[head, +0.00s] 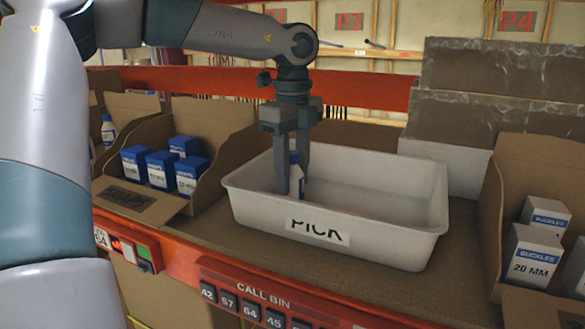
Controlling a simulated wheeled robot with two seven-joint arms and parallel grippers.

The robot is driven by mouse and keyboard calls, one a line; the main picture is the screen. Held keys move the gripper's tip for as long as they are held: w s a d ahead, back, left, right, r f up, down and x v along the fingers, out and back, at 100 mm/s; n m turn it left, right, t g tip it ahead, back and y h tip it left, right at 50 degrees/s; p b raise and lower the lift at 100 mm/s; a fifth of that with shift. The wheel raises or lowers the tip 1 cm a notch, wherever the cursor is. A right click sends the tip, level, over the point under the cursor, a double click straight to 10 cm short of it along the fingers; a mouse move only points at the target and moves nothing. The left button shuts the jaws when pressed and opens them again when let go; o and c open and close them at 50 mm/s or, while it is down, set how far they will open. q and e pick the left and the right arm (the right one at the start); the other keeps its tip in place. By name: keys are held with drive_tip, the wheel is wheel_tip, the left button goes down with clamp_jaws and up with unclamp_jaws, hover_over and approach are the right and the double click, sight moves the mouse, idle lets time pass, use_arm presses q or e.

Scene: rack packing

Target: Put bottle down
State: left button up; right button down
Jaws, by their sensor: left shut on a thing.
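My left gripper (290,165) points straight down over the left part of the white bin labelled PICK (400,244). The bottle is upright and inside the bin's outline, partly hidden by the fingers. The front wall hides the bin's floor there, so I cannot tell whether the bottle touches it. The visible part of the bin's floor is empty. My right gripper is not in view.
An open carton holds several blue-and-white boxes (160,170) left of the bin. Another bottle (108,130) stands in a carton at the far left. A carton of BUCKLES boxes (533,255) is at the right. A red shelf edge (180,240) runs along the front.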

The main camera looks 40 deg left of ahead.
use_arm(q)
drive_tip(key=shift+d, duration=0.1)
drive_tip(key=shift+f+b, duration=0.15)
drive_tip(key=shift+b, duration=0.15)
drive_tip(key=o, duration=1.1)
drive_tip(key=shift+r+p, duration=0.25)
drive_tip(key=shift+p, duration=0.1)
drive_tip(key=shift+r+b, duration=0.2)
drive_tip(key=shift+b, duration=0.1)
wheel_tip(320, 180, up, 12)
drive_tip(key=b, duration=0.2)
drive_tip(key=shift+f+b, duration=0.25)
drive_tip(key=shift+b, duration=0.1)
